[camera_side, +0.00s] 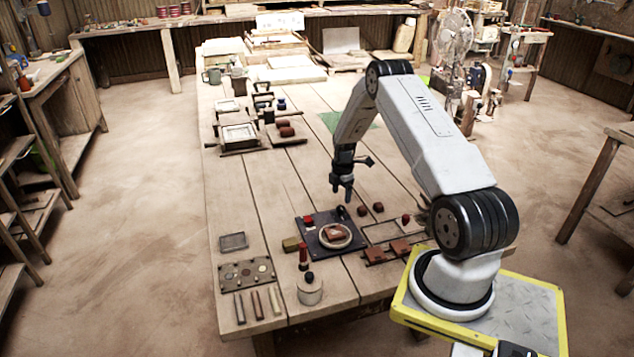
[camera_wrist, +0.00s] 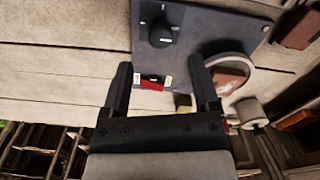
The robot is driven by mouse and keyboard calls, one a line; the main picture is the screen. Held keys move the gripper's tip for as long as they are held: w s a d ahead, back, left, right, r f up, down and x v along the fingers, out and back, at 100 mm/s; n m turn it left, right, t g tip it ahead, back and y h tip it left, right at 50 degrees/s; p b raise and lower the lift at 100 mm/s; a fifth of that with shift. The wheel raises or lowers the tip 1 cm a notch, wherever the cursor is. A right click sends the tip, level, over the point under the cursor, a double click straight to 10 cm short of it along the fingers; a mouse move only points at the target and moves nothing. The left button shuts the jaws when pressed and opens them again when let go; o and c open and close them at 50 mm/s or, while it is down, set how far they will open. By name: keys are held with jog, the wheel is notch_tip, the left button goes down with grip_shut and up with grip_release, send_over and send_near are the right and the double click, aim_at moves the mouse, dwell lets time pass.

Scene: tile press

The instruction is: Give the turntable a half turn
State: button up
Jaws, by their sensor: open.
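The turntable is a pale round disc (camera_side: 322,240) on a dark square base plate (camera_side: 304,236) near the front of the bench. A reddish-brown block (camera_side: 334,232) lies on the disc. The base also carries a red part (camera_side: 308,220) and a black knob (camera_side: 341,212). My gripper (camera_side: 342,195) is open and empty above the far edge of the base, pointing down. In the wrist view the black knob (camera_wrist: 162,33) is beyond my fingertips (camera_wrist: 160,63), and the red part (camera_wrist: 152,85) shows between the fingers. The right finger partly hides the disc (camera_wrist: 254,76).
A lidded pot (camera_side: 310,290) and a red-handled tool (camera_side: 303,258) stand in front of the base. Brown blocks (camera_side: 378,208) and a frame (camera_side: 382,232) lie to its right. A plate with round inserts (camera_side: 248,274) is at front left.

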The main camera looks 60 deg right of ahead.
aim_at(338, 208)
jog(key=shift+r, duration=1.2)
jog(key=shift+w+a+r, duration=0.25)
jog(key=shift+a+r, duration=0.1)
jog(key=shift+a, duration=0.05)
jog(key=w+a+r+m, duration=0.1)
jog(key=a+r+m, duration=0.1)
jog(key=a+r, duration=0.35)
jog(key=w+a+r+m+t, duration=0.1)
jog(key=w+a+r+m, duration=0.1)
jog(key=a, duration=0.6)
jog(key=w+a+r+m, duration=0.1)
jog(key=a+r+m, duration=0.1)
jog(key=a+r, duration=0.35)
jog(key=s+a+r+m, duration=0.2)
jog(key=s+a, duration=0.4)
jog(key=a, duration=0.4)
jog(key=s+a+r+m+t, duration=0.1)
jog(key=s+a+m, duration=0.3)
jog(key=a, duration=0.5)
jog(key=shift+s+a+r+t, duration=0.3)
jog(key=shift+s+a+r, duration=0.15)
jog(key=shift+s, duration=0.6)
